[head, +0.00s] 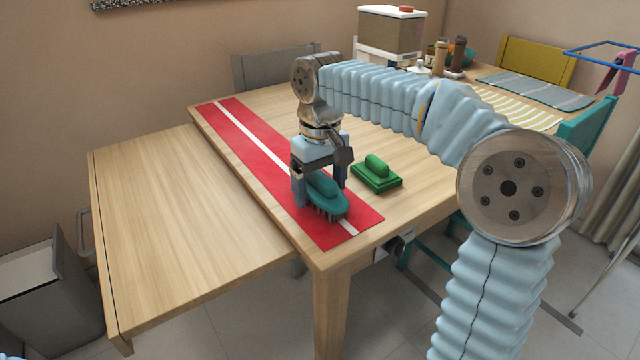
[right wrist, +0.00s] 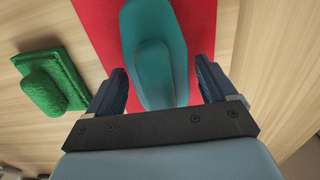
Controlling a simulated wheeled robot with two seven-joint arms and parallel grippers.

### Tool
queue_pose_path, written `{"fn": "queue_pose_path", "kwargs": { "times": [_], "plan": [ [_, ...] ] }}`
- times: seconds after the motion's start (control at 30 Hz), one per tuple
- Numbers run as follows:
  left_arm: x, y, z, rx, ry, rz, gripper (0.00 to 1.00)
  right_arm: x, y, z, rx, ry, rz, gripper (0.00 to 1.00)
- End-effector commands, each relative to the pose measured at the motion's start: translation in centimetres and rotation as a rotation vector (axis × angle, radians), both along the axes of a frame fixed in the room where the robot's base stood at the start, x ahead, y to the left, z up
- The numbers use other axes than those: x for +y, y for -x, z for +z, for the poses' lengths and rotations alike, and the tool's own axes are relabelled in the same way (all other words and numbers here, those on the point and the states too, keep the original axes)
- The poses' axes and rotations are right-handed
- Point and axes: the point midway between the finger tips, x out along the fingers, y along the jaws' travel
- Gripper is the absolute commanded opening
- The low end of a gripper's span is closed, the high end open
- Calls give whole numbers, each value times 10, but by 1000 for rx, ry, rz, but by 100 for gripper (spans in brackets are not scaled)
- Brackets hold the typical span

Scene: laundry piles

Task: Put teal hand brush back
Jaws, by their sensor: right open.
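The teal hand brush (head: 327,199) sits bristles down on the red runner (head: 265,158) with the white stripe, near the table's front end. In the right wrist view the brush (right wrist: 152,50) lies between the two fingers, with a gap on each side. My right gripper (head: 320,198) is open and low over the brush, its fingers straddling it. It also shows in the right wrist view (right wrist: 162,88). My left gripper is not in view.
A green brush or scrubber (head: 376,172) stands on the wooden table (head: 235,107) just right of my gripper; it also shows in the right wrist view (right wrist: 50,82). The lower wooden leaf (head: 180,220) at left is bare. Jars (head: 458,56) and a mat (head: 535,90) are at the back right.

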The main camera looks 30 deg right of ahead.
Motion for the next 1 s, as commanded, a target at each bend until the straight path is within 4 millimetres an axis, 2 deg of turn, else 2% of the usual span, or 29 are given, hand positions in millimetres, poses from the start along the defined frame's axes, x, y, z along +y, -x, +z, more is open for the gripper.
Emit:
{"fn": "queue_pose_path", "kwargs": {
  "times": [0.13, 0.27, 0.6, 0.7, 0.83, 1.0],
  "plan": [
    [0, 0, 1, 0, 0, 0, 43, 0, 0, 2, -1, 0, 0, 85],
    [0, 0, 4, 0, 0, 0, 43, 0, -1, 15, -3, 0, 0, 85],
    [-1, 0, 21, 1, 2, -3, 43, 1, -1, 92, -3, 0, 1, 85],
    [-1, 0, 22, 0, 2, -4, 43, 0, -1, 108, -4, 0, 0, 85],
    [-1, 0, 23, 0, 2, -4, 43, 0, 0, 120, -1, 0, 0, 85],
    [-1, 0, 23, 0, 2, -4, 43, 0, 0, 123, 0, 0, 0, 85]
  ]
}}
